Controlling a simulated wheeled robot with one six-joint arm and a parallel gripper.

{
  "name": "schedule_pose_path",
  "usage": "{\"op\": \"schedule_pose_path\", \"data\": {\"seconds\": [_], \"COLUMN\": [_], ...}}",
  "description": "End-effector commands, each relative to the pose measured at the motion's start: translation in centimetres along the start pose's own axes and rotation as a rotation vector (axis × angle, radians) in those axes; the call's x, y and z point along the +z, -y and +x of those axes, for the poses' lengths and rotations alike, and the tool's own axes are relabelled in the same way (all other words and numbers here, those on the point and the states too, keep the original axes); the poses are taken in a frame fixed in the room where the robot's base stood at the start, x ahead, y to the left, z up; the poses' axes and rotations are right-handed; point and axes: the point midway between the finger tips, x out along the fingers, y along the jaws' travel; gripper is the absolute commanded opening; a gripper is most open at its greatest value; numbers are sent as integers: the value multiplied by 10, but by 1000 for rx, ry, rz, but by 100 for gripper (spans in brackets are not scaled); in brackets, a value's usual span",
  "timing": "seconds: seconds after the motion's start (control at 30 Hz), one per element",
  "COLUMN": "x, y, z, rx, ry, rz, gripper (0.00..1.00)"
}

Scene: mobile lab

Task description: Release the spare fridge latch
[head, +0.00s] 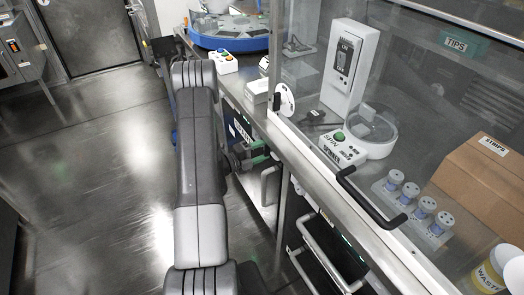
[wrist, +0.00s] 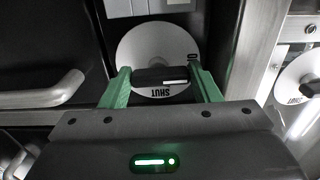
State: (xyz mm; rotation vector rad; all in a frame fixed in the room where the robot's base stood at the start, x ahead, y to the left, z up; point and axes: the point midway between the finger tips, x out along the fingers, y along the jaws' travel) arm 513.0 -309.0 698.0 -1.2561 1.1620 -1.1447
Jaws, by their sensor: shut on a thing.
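My gripper (wrist: 162,78) has its two green fingers shut on the dark latch knob (wrist: 160,75), one finger at each side. The knob sits in front of a round white latch plate (wrist: 145,47), which carries the word SHUT, upside down in the wrist view, and a partly covered word at its right edge. A white mark shows on the knob, towards its right end. In the head view my gripper (head: 252,157) is at the cabinet front below the bench; the fingertips and the latch are too hidden there to make out.
A bar handle (wrist: 45,95) is left of the latch, and another white SHUT plate (wrist: 300,78) is at the right beyond a metal post. In the head view, the bench edge (head: 262,125) runs above my gripper and a door handle (head: 268,185) is close by. The floor at left is clear.

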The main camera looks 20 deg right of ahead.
Motion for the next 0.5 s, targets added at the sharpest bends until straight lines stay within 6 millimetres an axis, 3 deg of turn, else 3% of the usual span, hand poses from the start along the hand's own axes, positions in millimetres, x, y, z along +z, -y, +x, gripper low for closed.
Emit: {"op": "schedule_pose_path", "data": {"seconds": [0.07,0.1,0.2,0.5], "x": [0,0,0,0], "y": [-1,-1,-1,0], "z": [0,0,0,-2], "rx": [1,1,1,0], "ry": [1,1,1,1], "rz": [-3,-3,-2,-1], "gripper": [34,62,78,78]}}
